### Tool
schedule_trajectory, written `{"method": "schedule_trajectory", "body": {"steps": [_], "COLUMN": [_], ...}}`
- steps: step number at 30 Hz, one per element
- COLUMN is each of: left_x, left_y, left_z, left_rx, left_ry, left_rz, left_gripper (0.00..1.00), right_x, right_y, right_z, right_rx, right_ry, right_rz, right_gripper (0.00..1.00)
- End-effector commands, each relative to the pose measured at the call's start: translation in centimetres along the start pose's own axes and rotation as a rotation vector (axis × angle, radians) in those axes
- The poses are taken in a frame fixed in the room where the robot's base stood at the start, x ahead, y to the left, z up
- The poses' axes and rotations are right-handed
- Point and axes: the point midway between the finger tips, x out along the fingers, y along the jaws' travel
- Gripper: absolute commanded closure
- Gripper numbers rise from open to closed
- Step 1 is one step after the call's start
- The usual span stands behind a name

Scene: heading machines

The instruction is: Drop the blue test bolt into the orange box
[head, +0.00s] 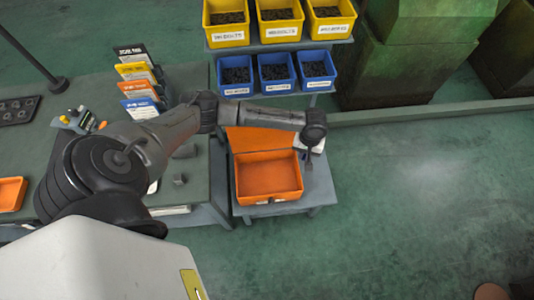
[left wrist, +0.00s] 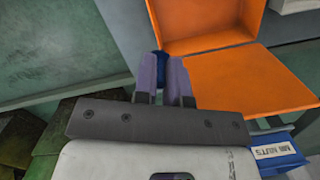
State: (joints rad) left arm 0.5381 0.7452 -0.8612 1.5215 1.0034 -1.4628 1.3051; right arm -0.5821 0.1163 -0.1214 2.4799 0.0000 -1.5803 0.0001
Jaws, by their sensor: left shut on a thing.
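The orange box (head: 236,182) stands on a small grey table with its lid (head: 262,140) open at the back, and its inside looks empty. In the left wrist view the box (left wrist: 205,42) fills the top and the lid (left wrist: 262,82) the right. My left gripper (head: 309,166) points down at the box's right side in the head view, outside its rim. In the left wrist view the gripper (left wrist: 164,66) is shut on the blue test bolt (left wrist: 162,62), mostly hidden between the fingers. The bolt cannot be made out in the head view. My right gripper is not in view.
Blue bins (head: 276,72) and yellow bins (head: 279,22) stand on a rack behind the box. A workbench at left holds coloured cards (head: 139,88), an orange tray (head: 12,192) and a dark rack (head: 18,110). Green floor at right is clear.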

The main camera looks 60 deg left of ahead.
Motion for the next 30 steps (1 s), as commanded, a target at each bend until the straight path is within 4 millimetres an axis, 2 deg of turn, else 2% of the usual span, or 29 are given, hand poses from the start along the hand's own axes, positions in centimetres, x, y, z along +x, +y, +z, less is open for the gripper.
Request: {"method": "schedule_trajectory", "body": {"steps": [1, 6, 9, 13, 19, 25, 30], "left_x": [2.6, 7.9, 10.1, 12.0, 13.4, 14.2, 15.5], "left_y": [-2.1, -7.7, -10.5, -13.2, -15.2, -15.4, -15.4], "left_z": [-0.2, -0.9, -1.1, -1.1, -1.1, -1.2, -1.4], "left_rx": [-0.045, -0.16, -0.206, -0.247, -0.275, -0.279, -0.278], "left_ry": [-0.007, -0.005, -0.003, -0.003, -0.002, -0.001, -0.001], "left_rz": [-0.003, 0.013, 0.02, 0.027, 0.033, 0.035, 0.034], "left_gripper": [1.0, 1.0, 1.0, 1.0, 1.0, 1.0, 1.0], "right_x": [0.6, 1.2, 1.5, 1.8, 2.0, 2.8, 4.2], "right_y": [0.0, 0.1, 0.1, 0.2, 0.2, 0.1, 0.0], "right_z": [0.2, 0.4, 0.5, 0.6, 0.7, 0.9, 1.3], "right_rx": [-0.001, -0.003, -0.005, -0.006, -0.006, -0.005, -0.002], "right_ry": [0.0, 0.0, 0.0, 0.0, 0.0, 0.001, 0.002], "right_rz": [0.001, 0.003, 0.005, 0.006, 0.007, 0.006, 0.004], "right_gripper": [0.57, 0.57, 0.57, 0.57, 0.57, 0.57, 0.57]}}
